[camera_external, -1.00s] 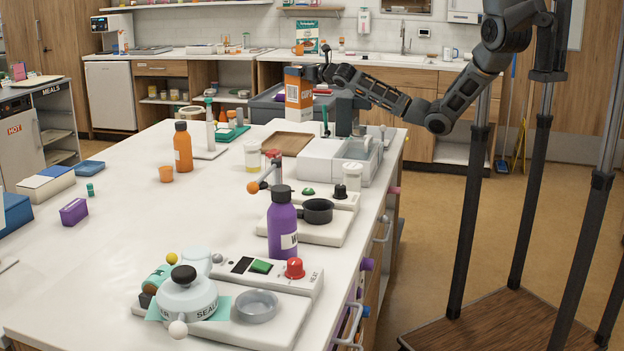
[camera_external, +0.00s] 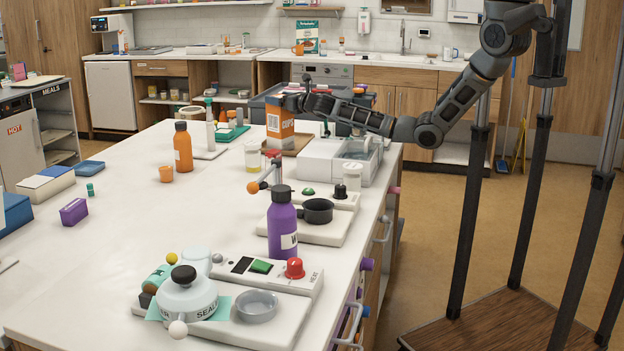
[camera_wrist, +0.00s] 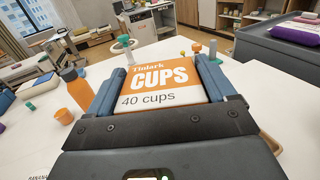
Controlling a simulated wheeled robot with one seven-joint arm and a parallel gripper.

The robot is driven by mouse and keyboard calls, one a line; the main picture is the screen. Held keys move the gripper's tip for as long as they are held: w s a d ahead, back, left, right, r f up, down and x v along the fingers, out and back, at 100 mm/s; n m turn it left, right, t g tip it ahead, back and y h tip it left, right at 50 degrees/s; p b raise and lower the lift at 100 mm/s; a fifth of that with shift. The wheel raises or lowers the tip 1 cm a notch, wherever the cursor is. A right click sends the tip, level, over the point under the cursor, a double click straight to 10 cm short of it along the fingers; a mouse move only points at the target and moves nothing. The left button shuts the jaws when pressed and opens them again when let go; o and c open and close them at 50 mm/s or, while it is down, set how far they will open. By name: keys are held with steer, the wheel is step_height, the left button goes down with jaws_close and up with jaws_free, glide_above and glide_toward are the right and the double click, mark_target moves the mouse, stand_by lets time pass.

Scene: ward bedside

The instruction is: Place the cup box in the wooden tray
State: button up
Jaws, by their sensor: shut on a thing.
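The cup box (camera_external: 280,126) is an orange and white carton marked CUPS. My gripper (camera_external: 296,100) is shut on it near its top, and the box is upright. In the wrist view the box (camera_wrist: 165,80) sits between the two fingers of my gripper (camera_wrist: 160,84), its printed face towards the camera. The wooden tray (camera_external: 298,146) lies flat on the white worktop, partly hidden by the box. The box is over or just in front of the tray's left part; I cannot tell whether its bottom touches the tray.
A white divided holder (camera_external: 322,158) stands right of the tray, and a grey bin (camera_external: 262,106) behind it. A yellow-filled jar (camera_external: 252,155), an orange bottle (camera_external: 183,147) and a purple bottle (camera_external: 282,225) stand nearby. The left worktop is mostly clear.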

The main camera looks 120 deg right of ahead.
steer(key=shift+f, duration=0.15)
steer(key=o, duration=1.4)
steer(key=shift+r, duration=0.3)
steer(key=shift+s+a+p, duration=0.15)
steer(key=shift+a+p, duration=0.2)
steer(key=shift+p, duration=0.15)
steer(key=shift+p+v, duration=0.95)
steer(key=shift+v, duration=4.7)
steer(key=shift+f, duration=0.1)
